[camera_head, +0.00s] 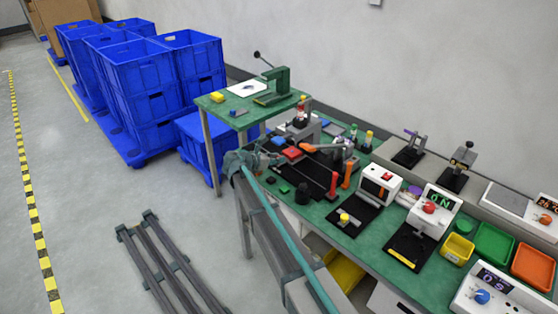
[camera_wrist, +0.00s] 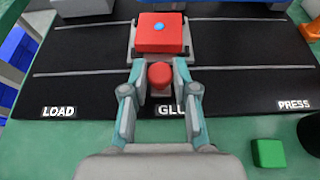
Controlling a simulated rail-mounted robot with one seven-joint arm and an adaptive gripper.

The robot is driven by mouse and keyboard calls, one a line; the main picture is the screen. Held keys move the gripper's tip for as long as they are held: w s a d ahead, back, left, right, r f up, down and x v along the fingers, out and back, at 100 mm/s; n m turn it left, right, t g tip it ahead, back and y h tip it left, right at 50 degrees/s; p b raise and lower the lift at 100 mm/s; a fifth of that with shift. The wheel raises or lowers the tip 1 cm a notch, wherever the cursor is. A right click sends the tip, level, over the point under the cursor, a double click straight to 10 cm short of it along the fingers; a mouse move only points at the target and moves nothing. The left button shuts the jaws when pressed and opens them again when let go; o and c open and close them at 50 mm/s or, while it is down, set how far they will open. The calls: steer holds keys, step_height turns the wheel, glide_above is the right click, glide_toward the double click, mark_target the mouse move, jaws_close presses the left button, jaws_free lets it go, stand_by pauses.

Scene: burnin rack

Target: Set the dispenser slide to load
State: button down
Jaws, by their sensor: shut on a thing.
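The dispenser slide is a small carriage with a red block (camera_wrist: 162,33) that has a blue dot on top, and a red knob (camera_wrist: 160,76) at its near side. It sits on a black base (camera_wrist: 90,85) at the middle label, partly hidden but seeming to read GLUE. The LOAD label (camera_wrist: 59,112) is to the left and PRESS (camera_wrist: 294,104) to the right. My gripper (camera_wrist: 160,72) is shut on the red knob, one finger on each side. In the head view the red block (camera_head: 291,153) shows beside my gripper (camera_head: 270,160).
A green block (camera_wrist: 268,153) and a black cylinder (camera_wrist: 311,134) stand near the base's front right. Red (camera_head: 332,184) and orange (camera_head: 347,176) upright handles stand to the right. A raised green side table (camera_head: 240,106) is behind. The base left of the carriage looks clear.

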steer(key=w+a+p, duration=0.1)
steer(key=w+a, duration=0.3)
steer(key=a, duration=0.1)
steer(key=w+a, duration=0.5)
steer(key=shift+a+p, duration=0.1)
steer(key=shift+p, duration=0.25)
steer(key=shift+r, duration=0.1)
steer(key=c, duration=1)
jaws_free()
steer(key=shift+a, duration=0.15)
steer(key=shift+o, duration=0.2)
steer(key=shift+s, duration=0.1)
steer(key=v, duration=1.1)
steer(key=shift+s+a, duration=0.25)
steer(key=shift+a, duration=0.05)
